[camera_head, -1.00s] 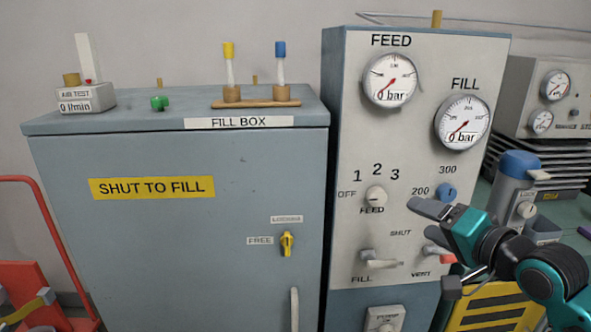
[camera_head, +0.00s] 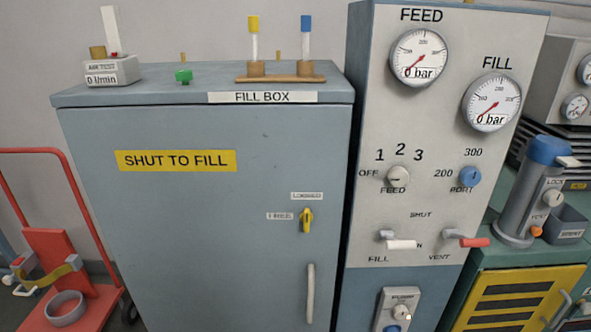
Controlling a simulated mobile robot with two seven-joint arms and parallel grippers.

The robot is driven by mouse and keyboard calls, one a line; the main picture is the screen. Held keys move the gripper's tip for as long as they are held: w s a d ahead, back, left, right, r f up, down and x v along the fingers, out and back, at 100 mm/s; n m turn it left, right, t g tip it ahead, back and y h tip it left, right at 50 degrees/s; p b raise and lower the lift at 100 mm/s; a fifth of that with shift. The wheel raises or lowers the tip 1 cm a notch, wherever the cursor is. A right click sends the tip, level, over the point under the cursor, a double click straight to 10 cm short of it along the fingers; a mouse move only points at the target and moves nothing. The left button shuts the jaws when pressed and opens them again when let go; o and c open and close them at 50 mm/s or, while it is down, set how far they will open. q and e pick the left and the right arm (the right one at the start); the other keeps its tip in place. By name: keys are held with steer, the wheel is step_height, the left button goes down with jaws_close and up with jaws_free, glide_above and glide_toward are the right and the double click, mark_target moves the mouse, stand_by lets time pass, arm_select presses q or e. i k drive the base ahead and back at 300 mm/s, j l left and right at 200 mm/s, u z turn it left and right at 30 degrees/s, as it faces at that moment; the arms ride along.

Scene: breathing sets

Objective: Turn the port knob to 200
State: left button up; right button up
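The blue port knob (camera_head: 470,177) is on the light panel (camera_head: 440,120), above the word PORT. The mark 200 is at its left and 300 is above it. A small light mark on the knob looks close to upright, towards 300, but it is too small to be sure. Nothing touches or covers the knob. Neither my left nor my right gripper is in view.
The white feed knob (camera_head: 398,177) is left of the port knob. The fill lever (camera_head: 400,243) and red vent lever (camera_head: 472,242) stick out below. The fill box (camera_head: 210,220) stands at left, a red trolley (camera_head: 60,250) beyond it, a green bench (camera_head: 510,255) at right.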

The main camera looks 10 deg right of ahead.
mark_target(469, 176)
steer(key=z, duration=1.45)
